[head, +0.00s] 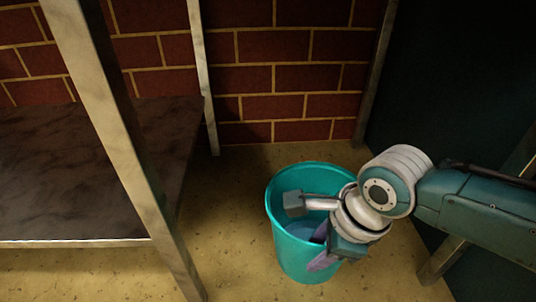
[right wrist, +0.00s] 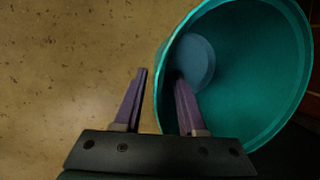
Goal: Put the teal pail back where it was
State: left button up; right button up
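The teal pail (head: 284,243) stands upright on the floor in the middle of the head view. It looks empty. My right gripper (head: 315,252) points down at the pail's near rim. In the right wrist view its two purple fingers (right wrist: 158,76) are apart. One finger is outside the pail (right wrist: 262,75) and the other is inside, so they straddle the wall. A gap shows between the fingers and the rim, so the gripper does not look closed on it. My left gripper is not in view.
A dark shelf or table (head: 90,165) with metal legs stands at the left. A brick wall (head: 290,90) is behind the pail. A dark panel (head: 465,75) with a metal post rises at the right. The tan floor (head: 235,270) is clear left of the pail.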

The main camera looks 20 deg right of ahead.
jog(key=s+r+n+p, duration=0.3)
jog(key=s+r+n, duration=0.5)
jog(key=r+n, duration=0.3)
jog(key=s+d+r+n+h+p, duration=0.1)
jog(key=s+r+n+p, duration=0.3)
jog(key=s+r+n, duration=0.4)
notch_tip(320, 180, up, 3)
jog(key=n, duration=0.6)
jog(key=shift+s+n+t, duration=0.3)
jog(key=shift+r+p, duration=0.15)
jog(key=shift+p, duration=0.15)
notch_tip(320, 180, up, 103)
jog(key=p, duration=10.2)
jog(key=shift+p, duration=0.4)
jog(key=shift+w, duration=0.1)
